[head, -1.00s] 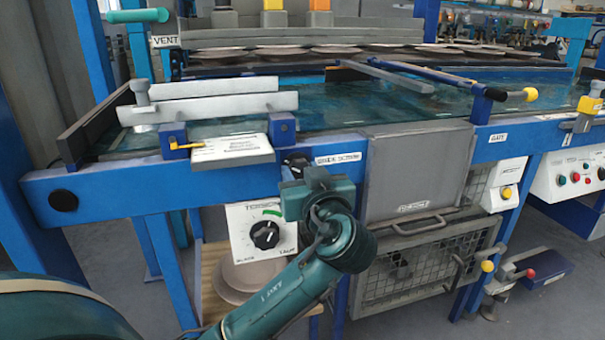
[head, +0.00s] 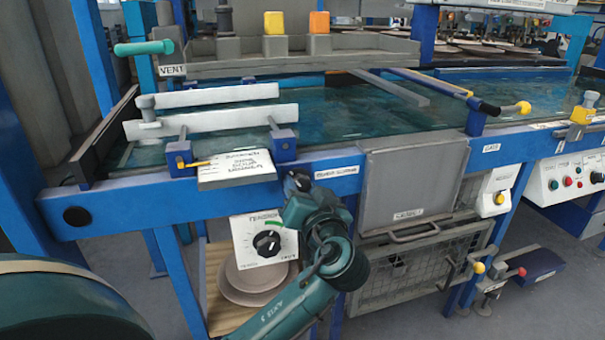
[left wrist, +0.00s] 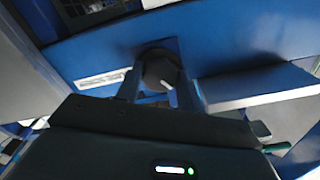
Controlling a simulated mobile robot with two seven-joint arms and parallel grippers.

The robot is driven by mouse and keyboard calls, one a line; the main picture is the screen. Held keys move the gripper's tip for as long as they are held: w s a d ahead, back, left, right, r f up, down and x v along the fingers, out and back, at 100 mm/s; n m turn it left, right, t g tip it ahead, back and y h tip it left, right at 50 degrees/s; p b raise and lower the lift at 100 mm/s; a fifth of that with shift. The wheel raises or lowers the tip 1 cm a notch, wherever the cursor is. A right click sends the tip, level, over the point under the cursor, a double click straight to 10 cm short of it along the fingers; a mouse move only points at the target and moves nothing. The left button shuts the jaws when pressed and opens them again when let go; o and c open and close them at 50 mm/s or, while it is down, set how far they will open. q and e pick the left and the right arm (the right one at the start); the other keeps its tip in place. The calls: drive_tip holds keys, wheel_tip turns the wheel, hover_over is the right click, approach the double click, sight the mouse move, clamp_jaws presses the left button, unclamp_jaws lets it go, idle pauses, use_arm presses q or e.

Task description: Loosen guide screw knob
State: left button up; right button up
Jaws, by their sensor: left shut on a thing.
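The guide screw knob (left wrist: 157,62) is a round black knob with a pale mark, on the blue front rail beside a white label. My left gripper (left wrist: 163,82) is shut on it, one finger on each side, in the left wrist view. In the head view the left gripper (head: 299,187) reaches the rail just left of the label (head: 337,172); the dark knob is mostly hidden behind it. The white guide bars (head: 212,120) lie over the wet belt above. My right gripper is not in view.
A white tension dial panel (head: 264,238) hangs close left of my left wrist. A grey box (head: 412,188) and a wire basket (head: 405,275) are close on its right. A sloped white sign (head: 236,168) sits above the rail. Stacked plates (head: 255,285) stand on a shelf below.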

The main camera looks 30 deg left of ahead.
use_arm(q)
drive_tip(key=shift+r+m+p, duration=0.3)
drive_tip(key=shift+m+p, duration=0.6)
drive_tip(key=shift+p, duration=0.15)
drive_tip(key=shift+m+p, duration=1)
drive_tip(key=shift+p, duration=0.1)
drive_tip(key=m+p, duration=0.2)
drive_tip(key=p, duration=0.1)
drive_tip(key=shift+m, duration=0.3)
drive_tip(key=shift+m+p, duration=0.5)
drive_tip(key=shift+p, duration=0.1)
drive_tip(key=m+p, duration=0.5)
drive_tip(key=p, duration=0.1)
drive_tip(key=shift+f+m, duration=0.1)
drive_tip(key=shift+m, duration=0.3)
drive_tip(key=shift+p, duration=0.3)
drive_tip(key=shift+f+m+p, duration=0.15)
drive_tip(key=shift+m+p, duration=0.35)
drive_tip(key=shift+m, duration=0.3)
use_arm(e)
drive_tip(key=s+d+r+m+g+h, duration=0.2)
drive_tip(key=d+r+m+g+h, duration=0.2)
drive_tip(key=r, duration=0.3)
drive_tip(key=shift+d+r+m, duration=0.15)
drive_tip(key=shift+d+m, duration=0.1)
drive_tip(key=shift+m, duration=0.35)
